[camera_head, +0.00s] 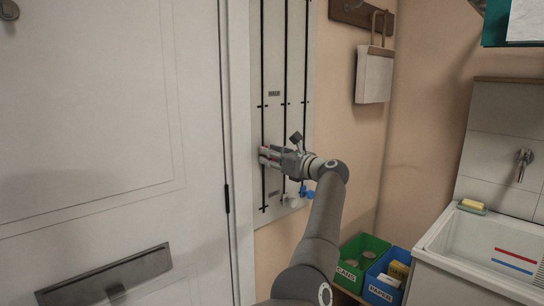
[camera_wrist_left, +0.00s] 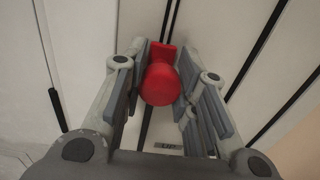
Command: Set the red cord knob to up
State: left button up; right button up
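The red cord knob (camera_wrist_left: 160,84) shows between my left fingers in the left wrist view. In the head view, a little red of it (camera_head: 264,149) shows at the left cord of the pale wall panel (camera_head: 295,50). It stands between the middle label (camera_head: 274,93) and the bottom label (camera_head: 273,192). My left gripper (camera_head: 268,156) is at the panel with its fingers on both sides of the knob. The pads (camera_wrist_left: 161,62) appear to press it, though the exact contact is partly hidden. My right gripper is not in view.
A white knob (camera_head: 290,199) and a blue knob (camera_head: 307,192) sit low on the other cords, just below my gripper. A white door (camera_head: 110,110) is at left. Green (camera_head: 352,258) and blue (camera_head: 382,278) bins and a sink (camera_head: 490,245) are at right.

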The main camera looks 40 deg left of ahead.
pick_arm(q)
jog(key=o, duration=0.5)
jog(key=d, duration=0.8)
jog(key=s+d, duration=0.1)
jog(key=d, duration=0.3)
